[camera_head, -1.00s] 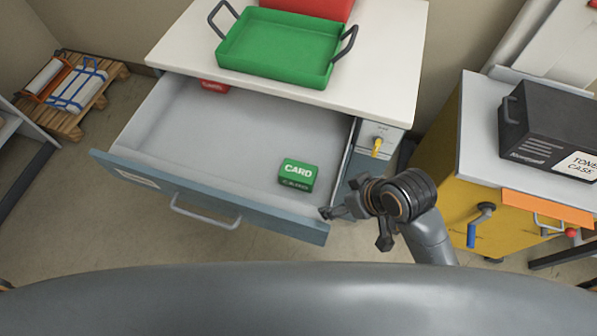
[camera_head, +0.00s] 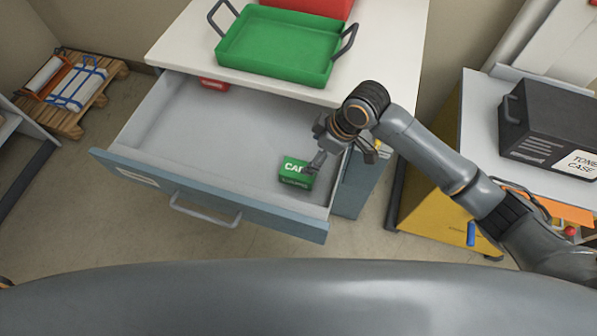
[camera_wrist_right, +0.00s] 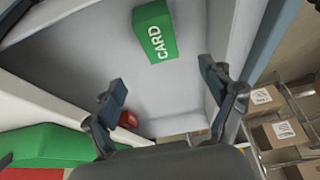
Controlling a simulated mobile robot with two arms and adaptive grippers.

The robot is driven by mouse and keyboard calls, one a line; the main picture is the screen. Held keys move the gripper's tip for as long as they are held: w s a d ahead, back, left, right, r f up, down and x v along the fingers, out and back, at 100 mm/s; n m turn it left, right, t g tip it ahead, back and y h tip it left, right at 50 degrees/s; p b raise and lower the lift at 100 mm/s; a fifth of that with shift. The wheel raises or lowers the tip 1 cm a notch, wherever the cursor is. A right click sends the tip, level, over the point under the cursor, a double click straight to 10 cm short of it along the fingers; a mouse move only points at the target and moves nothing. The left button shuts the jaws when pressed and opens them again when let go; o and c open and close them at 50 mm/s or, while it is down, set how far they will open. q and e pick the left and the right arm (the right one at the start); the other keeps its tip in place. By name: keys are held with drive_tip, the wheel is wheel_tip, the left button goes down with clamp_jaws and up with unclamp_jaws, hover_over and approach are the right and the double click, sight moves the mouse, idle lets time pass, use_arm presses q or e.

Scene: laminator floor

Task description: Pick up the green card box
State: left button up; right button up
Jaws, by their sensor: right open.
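The green card box (camera_head: 294,172) lies in the open drawer (camera_head: 215,135), near its front right corner. In the right wrist view the green card box (camera_wrist_right: 154,32) lies on the drawer floor, beyond the fingertips. My right gripper (camera_wrist_right: 165,85) is open with nothing between its fingers, over the right part of the drawer. My left gripper is not in view.
A red box (camera_head: 213,84) lies at the back of the drawer. A green tray (camera_head: 275,45) stands on the white top above. A yellow cabinet (camera_head: 432,190) with a black toner case (camera_head: 550,125) stands at the right. Much of the drawer floor is clear.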

sight(299, 169)
drive_tip(key=x, duration=0.6)
drive_tip(key=shift+a+f, duration=0.15)
drive_tip(key=shift+f, duration=0.05)
drive_tip(key=shift+d+p+x, duration=0.15)
drive_tip(key=shift+p+x, duration=0.1)
drive_tip(key=shift+x, duration=1.05)
drive_tip(key=shift+d+p+x, duration=0.15)
drive_tip(key=shift+p+x, duration=0.05)
drive_tip(key=shift+x, duration=1.15)
drive_tip(key=shift+f, duration=0.35)
drive_tip(key=c, duration=1.4)
